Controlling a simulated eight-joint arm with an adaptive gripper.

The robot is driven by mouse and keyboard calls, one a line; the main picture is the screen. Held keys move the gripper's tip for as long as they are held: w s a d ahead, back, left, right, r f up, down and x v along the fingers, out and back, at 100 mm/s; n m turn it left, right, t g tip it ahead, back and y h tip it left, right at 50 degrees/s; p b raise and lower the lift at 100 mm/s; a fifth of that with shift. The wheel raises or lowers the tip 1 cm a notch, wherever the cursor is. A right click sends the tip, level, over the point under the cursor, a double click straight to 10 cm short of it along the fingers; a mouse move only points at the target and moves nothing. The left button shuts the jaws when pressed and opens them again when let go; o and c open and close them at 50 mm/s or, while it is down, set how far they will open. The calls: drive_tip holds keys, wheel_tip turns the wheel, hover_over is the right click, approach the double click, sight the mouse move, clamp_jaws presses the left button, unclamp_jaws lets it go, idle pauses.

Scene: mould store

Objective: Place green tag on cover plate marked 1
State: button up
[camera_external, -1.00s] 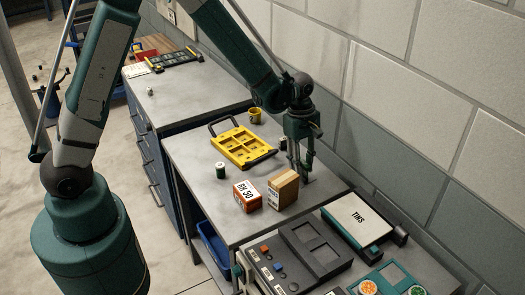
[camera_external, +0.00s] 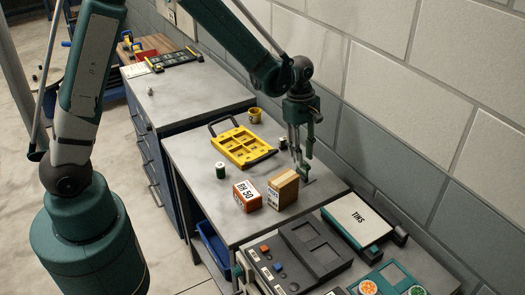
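My gripper (camera_external: 303,168) points down beside the tan box (camera_external: 283,188), near the table's wall side. Its fingers look slightly apart, but the tips are small and partly merge with dark shapes, so I cannot tell whether they hold anything. A round green disc (camera_external: 417,291) lies at the bottom edge, right of an orange disc (camera_external: 368,287) on a teal panel (camera_external: 396,273). I cannot tell whether the green disc is the green tag. Small white labels (camera_external: 266,270) show on a dark grey unit at the front; their marks are too small to read, so the plate marked 1 cannot be made out.
A white-topped case (camera_external: 358,218) sits front right. The block wall runs close behind my gripper.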

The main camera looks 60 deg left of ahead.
wheel_tip(320, 180, up, 7)
drive_tip(key=a, duration=0.1)
idle(0.3)
drive_tip(key=shift+r, duration=0.1)
idle(0.6)
drive_tip(key=s+a+r+m+t, duration=0.25)
drive_tip(key=s+r+m, duration=0.45)
drive_tip(key=s+r, duration=0.6)
drive_tip(key=s+a+r+m+t+y, duration=0.1)
drive_tip(key=s+r+m+t, duration=0.1)
drive_tip(key=s+m, duration=0.3)
drive_tip(key=s+a+r+m+t, duration=0.1)
drive_tip(key=s+m, duration=0.5)
drive_tip(key=s, duration=0.6)
drive_tip(key=shift+a+r+t+y, duration=0.4)
drive_tip(key=shift+r+t, duration=0.4)
drive_tip(key=shift+t, duration=0.05)
